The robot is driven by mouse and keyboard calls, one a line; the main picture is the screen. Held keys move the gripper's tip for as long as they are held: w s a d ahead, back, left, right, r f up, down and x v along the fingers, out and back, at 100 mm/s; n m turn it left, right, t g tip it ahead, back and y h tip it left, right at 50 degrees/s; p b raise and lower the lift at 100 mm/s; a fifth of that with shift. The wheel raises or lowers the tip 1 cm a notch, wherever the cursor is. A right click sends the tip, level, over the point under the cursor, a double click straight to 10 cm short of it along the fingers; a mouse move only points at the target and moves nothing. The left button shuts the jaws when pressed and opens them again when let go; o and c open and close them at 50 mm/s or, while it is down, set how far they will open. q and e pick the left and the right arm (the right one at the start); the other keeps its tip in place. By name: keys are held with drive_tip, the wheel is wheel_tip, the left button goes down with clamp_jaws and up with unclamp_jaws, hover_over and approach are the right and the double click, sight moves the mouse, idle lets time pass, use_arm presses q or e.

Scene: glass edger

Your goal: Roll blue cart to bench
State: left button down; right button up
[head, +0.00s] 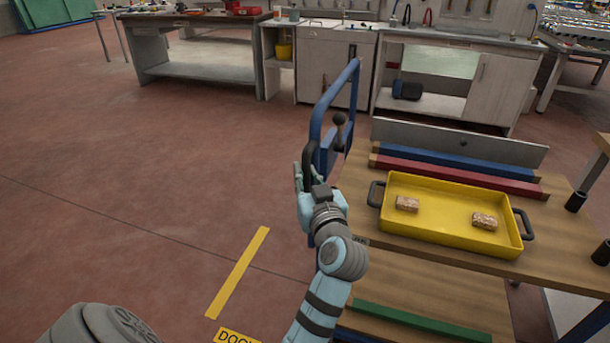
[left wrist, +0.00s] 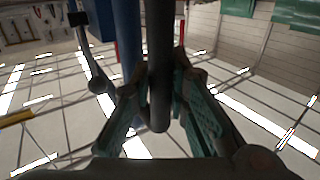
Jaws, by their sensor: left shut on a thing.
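The blue cart's upright push frame (head: 331,108) stands at the left end of wooden decks, with a black grip (head: 309,160) on its near side. My left gripper (head: 306,177) is shut on this grip. In the left wrist view the dark grip bar (left wrist: 160,60) runs down between the two teal fingers of the gripper (left wrist: 162,105). The upper deck (head: 375,240) carries a yellow tray (head: 440,218). A long bench (head: 195,18) stands at the back left, and a cabinet bench (head: 455,43) stands behind the cart. My right gripper is out of view.
The tray holds two brown blocks (head: 407,204) (head: 484,221). Blue (head: 440,158) and red (head: 455,177) bars lie behind it. A yellow floor stripe (head: 238,272) and partly cut-off lettering (head: 236,336) lie left of the cart. The red floor (head: 110,150) is clear there.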

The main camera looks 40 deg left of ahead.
sight(308, 152)
use_arm(q)
drive_tip(key=c, duration=1.9)
unclamp_jaws()
drive_tip(key=shift+d+f, duration=0.1)
drive_tip(key=o, duration=0.4)
drive_tip(key=shift+w+d, duration=0.1)
drive_tip(key=shift+d, duration=0.1)
drive_tip(key=shift+c, duration=0.2)
drive_tip(key=shift+a+r, duration=0.15)
drive_tip(key=shift+r, duration=0.1)
wheel_tip(308, 152, up, 10)
drive_tip(key=shift+f, duration=0.1)
